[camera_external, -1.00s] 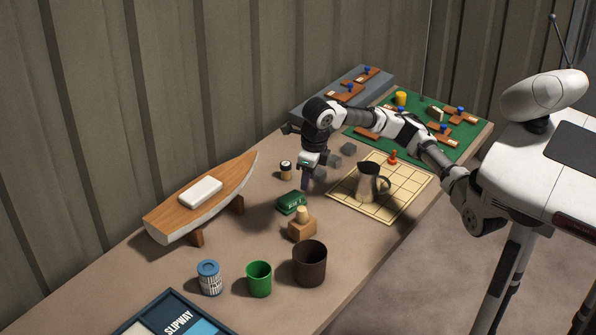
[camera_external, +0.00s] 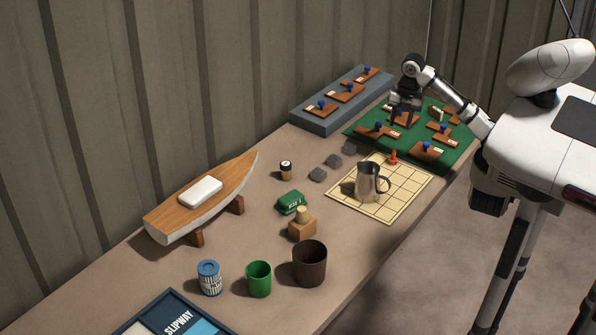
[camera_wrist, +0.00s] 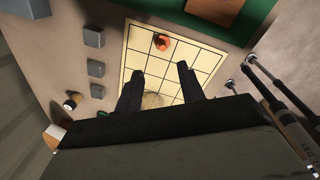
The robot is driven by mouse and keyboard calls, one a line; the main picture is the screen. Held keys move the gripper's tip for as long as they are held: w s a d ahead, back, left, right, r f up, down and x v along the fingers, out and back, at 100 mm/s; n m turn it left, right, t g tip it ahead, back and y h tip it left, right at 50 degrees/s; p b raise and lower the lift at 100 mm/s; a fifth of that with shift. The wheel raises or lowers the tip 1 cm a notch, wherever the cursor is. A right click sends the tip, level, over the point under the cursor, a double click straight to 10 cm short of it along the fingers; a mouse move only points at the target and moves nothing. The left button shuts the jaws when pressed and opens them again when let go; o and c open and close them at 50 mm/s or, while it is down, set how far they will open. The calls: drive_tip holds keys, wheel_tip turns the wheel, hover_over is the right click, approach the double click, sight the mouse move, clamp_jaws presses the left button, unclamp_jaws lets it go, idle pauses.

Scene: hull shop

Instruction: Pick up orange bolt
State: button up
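The orange bolt (camera_external: 393,157) stands upright on the tan gridded board (camera_external: 411,198), near the board's far edge. It also shows in the wrist view (camera_wrist: 161,41), above and beyond the fingertips. A metal pitcher (camera_external: 366,183) stands on the same board, in front of the bolt in the external view. My gripper (camera_external: 404,112) hangs above the green mat, up and to the right of the bolt and apart from it. In the wrist view my gripper (camera_wrist: 159,78) has its two dark fingers spread with nothing held between them.
The green mat (camera_external: 362,138) holds several brown pieces with blue knobs. Grey blocks (camera_external: 333,161) lie left of the board. A green box (camera_external: 291,203), cups, a jar and a model boat (camera_external: 200,205) stand farther left.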

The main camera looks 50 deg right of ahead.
sight(395, 151)
drive_tip(key=f, duration=0.5)
drive_tip(key=f+p, duration=0.1)
drive_tip(key=f, duration=0.1)
drive_tip(key=shift+w+a+f, duration=0.3)
drive_tip(key=shift+w, duration=0.05)
wheel_tip(395, 151, down, 4)
drive_tip(key=shift+s+a+f+p, duration=0.1)
drive_tip(key=shift+p, duration=1.05)
drive_tip(key=shift+f, duration=0.55)
clamp_jaws()
